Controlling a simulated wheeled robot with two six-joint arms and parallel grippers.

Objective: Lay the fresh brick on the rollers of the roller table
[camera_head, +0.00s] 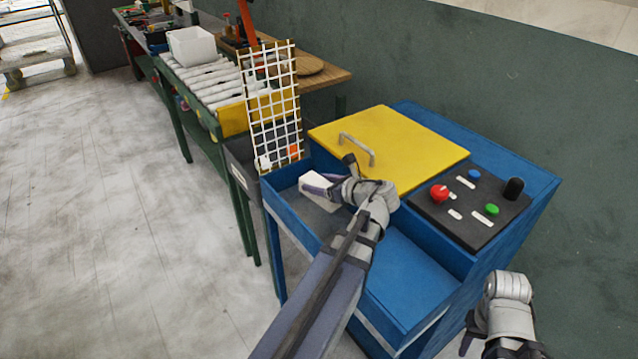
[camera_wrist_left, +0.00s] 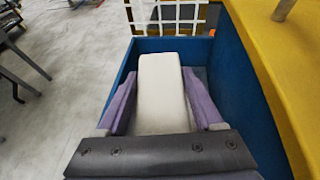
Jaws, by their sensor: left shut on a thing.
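The fresh brick (camera_head: 316,186) is a white block at the left end of the blue press's open front bay. My left gripper (camera_head: 322,190) is shut on it. In the left wrist view the brick (camera_wrist_left: 162,90) lies lengthwise between the two purple fingers, with the blue bay walls close around it. I cannot tell whether it touches the bay floor. The roller table (camera_head: 205,78), with pale rollers in a green frame, stands beyond the press at the upper left. My right gripper (camera_head: 490,348) is at the bottom right, partly cut off, and its fingers are unclear.
A white lattice (camera_head: 270,100) stands upright between the bay and the roller table. A white bin (camera_head: 192,46) sits at the rollers' far end. The press has a yellow lid (camera_head: 390,145) with a handle and a black control panel (camera_head: 470,205).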

